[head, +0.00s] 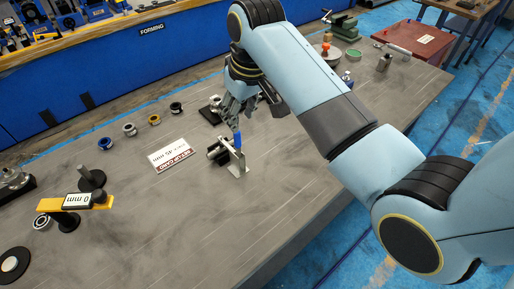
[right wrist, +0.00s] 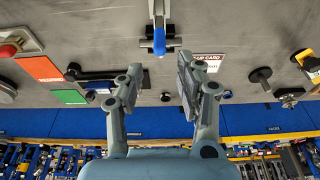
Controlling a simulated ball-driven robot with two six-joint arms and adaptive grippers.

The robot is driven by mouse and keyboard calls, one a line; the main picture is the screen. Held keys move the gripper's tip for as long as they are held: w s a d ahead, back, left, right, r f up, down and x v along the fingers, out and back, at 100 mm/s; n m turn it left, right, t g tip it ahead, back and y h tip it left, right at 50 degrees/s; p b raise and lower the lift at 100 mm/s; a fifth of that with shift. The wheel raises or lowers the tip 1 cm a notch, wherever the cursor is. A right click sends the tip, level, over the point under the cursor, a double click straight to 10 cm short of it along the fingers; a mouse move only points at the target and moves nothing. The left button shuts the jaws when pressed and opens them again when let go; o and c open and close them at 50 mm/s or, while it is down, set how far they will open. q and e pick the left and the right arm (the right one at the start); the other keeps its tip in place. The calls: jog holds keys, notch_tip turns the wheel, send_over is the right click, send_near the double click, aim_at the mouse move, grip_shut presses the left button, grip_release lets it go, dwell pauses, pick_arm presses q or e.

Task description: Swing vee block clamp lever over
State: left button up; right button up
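The vee block clamp (head: 236,163) stands on the grey bench as a small pale metal bracket with a dark cylindrical part at its left side. Its blue-tipped lever (head: 237,141) sticks up toward my right gripper (head: 238,106). In the right wrist view the blue lever tip (right wrist: 159,42) lies at the top centre, in line with the gap between the fingers. My right gripper (right wrist: 158,72) is open with nothing between its fingers. The lever tip appears just beyond the fingertips; I cannot tell whether they touch. My left gripper is not in view.
A white and red setup card (head: 170,155) lies left of the clamp. Several small rings (head: 130,129) line the back of the bench. A yellow gauge with a 0 mm display (head: 76,201) stands at the left. The bench front is clear.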

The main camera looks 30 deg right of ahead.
aim_at(238, 145)
jog(key=x, duration=0.6)
jog(key=shift+w+f, duration=0.1)
jog(key=shift+f, duration=0.1)
jog(key=shift+w+f, duration=0.1)
jog(key=shift+f, duration=0.1)
jog(key=shift+c, duration=1)
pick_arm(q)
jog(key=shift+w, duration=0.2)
pick_arm(e)
grip_shut()
